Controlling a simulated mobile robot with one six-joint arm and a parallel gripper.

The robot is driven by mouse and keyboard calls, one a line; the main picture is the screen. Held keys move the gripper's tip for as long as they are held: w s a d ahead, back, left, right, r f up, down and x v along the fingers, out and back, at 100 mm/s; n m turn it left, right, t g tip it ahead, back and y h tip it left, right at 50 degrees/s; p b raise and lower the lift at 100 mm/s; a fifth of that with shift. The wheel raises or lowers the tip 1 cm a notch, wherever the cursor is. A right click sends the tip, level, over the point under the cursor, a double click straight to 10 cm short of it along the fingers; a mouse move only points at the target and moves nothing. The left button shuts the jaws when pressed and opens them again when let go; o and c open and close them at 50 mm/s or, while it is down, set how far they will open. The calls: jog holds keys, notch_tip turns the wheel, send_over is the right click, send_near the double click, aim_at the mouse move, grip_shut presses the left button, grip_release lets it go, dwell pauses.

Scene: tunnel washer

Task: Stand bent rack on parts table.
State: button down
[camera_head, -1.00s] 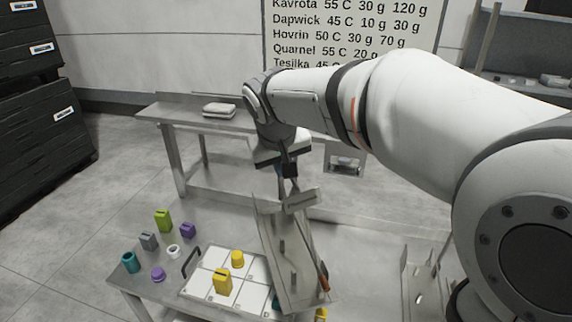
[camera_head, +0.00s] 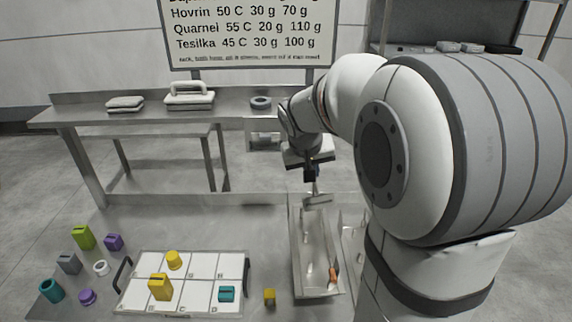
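The bent rack (camera_head: 314,250) is a long grey metal channel with raised side walls and a bent flange at its top. My gripper (camera_head: 311,176) is at that flange, pointing down, and appears shut on it; the fingertips are small and dark in this view. The rack hangs or leans below the gripper, its lower end toward the front. I cannot tell whether that end touches the parts table (camera_head: 215,225), a grey metal top at the lower left and middle. A small orange-brown piece (camera_head: 332,275) shows at the rack's lower right side.
A white partitioned tray (camera_head: 200,268) with yellow and teal parts lies left of the rack. A yellow block (camera_head: 269,297) sits between them. Several coloured parts stand at the far left. Another metal piece (camera_head: 352,245) is close right. A back bench (camera_head: 225,108) stands behind.

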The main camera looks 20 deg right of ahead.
notch_tip(320, 180, down, 7)
jog(key=d+b, duration=0.2)
jog(key=b, duration=0.2)
jog(key=shift+s+m, duration=0.25)
jog(key=shift+m, duration=0.05)
jog(key=shift+r, duration=0.15)
dwell(0.5)
jog(key=shift+b, duration=0.35)
jog(key=shift+f+b, duration=0.65)
jog(key=shift+b, duration=0.2)
jog(key=shift+f+b, duration=0.9)
jog(key=shift+f, duration=0.05)
jog(key=shift+f+b, duration=0.35)
dwell(0.5)
